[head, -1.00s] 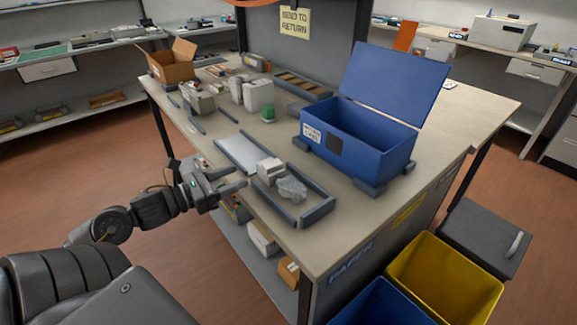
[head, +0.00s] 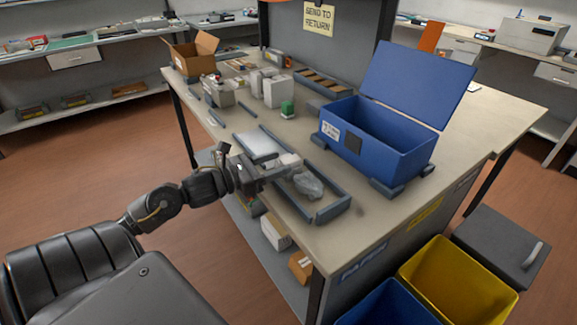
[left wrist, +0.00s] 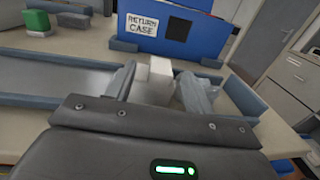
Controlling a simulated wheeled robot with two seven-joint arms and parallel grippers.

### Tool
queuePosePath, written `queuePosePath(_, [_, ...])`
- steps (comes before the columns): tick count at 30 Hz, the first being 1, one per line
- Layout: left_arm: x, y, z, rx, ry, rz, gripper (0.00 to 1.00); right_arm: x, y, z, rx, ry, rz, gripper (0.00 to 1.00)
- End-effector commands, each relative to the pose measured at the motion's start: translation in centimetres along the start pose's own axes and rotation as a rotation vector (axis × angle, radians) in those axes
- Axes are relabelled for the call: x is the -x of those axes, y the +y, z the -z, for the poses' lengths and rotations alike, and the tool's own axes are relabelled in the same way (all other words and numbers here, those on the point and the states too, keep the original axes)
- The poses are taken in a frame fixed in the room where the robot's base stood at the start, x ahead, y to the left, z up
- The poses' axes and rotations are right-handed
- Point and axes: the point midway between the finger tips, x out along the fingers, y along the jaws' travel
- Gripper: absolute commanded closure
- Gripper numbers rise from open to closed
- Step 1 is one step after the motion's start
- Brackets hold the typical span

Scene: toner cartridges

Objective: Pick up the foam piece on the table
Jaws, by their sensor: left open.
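The foam piece, a small white block (left wrist: 154,80), stands in a grey-walled tray on the table, straight ahead in the left wrist view. In the head view the foam piece (head: 290,160) is partly hidden behind my left gripper (head: 284,171). My left gripper is open at the tray's near side, with its fingers close to the foam piece. I cannot tell whether they touch it. A crumpled clear bag (head: 308,184) lies just right of the foam piece. My right gripper is not in view.
The tray's grey wall (head: 333,209) borders the work spot. A blue open-lidded case (head: 372,145) labelled return case stands behind it. A white panel (head: 258,146) lies to the left, with a green item (head: 288,109) farther back. Yellow and blue bins stand below the table's front.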

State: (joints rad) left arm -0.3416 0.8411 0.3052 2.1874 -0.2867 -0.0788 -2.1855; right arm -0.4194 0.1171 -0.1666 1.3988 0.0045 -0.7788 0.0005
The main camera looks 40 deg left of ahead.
Motion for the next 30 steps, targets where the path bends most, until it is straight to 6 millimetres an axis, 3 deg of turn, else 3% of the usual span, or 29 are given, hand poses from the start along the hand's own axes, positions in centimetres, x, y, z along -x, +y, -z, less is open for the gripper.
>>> queuePosePath(9, [-3.8, -0.2, 0.1, 0.000, -0.002, -0.001, 0.47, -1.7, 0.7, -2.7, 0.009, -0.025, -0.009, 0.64])
queuePosePath(19, [-4.2, -0.2, 0.2, 0.000, 0.001, 0.000, 0.49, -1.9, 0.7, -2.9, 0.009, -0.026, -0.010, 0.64])
queuePosePath(30, [-4.2, -0.2, 0.2, -0.001, 0.000, 0.000, 0.94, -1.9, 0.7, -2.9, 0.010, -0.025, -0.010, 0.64])
